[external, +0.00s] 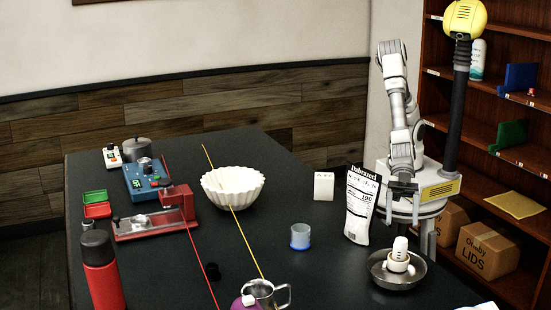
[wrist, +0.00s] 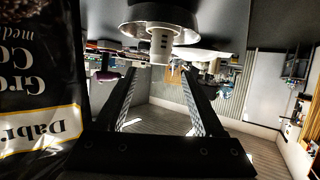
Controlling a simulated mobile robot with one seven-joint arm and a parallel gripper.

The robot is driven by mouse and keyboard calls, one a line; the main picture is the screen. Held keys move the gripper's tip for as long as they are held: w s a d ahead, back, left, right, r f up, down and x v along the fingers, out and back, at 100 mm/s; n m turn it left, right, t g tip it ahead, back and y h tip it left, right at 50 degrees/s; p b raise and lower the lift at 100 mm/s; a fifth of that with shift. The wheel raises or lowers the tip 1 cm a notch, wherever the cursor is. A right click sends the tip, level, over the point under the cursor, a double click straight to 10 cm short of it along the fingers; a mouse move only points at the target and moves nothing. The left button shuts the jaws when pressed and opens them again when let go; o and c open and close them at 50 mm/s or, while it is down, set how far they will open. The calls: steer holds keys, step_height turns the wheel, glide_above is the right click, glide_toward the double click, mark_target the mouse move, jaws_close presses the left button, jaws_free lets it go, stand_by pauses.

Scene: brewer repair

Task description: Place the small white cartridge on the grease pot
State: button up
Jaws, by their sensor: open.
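A small white cylindrical piece, likely the cartridge (external: 400,245), stands upright in a shallow metal bowl (external: 377,278) at the table's front right, with a white ring around its lower part. In the upside-down wrist view the white piece (wrist: 160,43) shows beyond my fingertips, roughly between them in the picture and apart from them. My gripper (external: 404,193) is open and empty, above and behind the bowl; its fingers also show in the wrist view (wrist: 160,75). I cannot tell surely which vessel is the grease pot; a dark grey lidded pot (external: 137,150) stands at the back left.
A black coffee bag (external: 361,205) stands close to the left of my gripper and fills the wrist view's left side (wrist: 40,90). Shelves (external: 500,110) are behind me.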

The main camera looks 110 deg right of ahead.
steer(key=shift+v, duration=1.9)
steer(key=d+r+m+g+h+p, duration=0.1)
steer(key=d+r+m+h+p, duration=0.2)
steer(key=d, duration=1)
steer(key=d+r+m+h+p, duration=0.25)
steer(key=d+r+h, duration=0.2)
steer(key=d, duration=0.95)
steer(key=s+d+r+m+h+b, duration=0.1)
steer(key=s+d+r+m, duration=0.1)
steer(key=s+d, duration=0.5)
steer(key=s+d+r+m+g+h+b, duration=0.1)
steer(key=s+d+m+h, duration=0.1)
steer(key=s+d, duration=0.6)
steer(key=shift+s+d+r+m+g, duration=0.2)
steer(key=shift+d+r+m+g, duration=0.15)
steer(key=shift+d+m, duration=0.35)
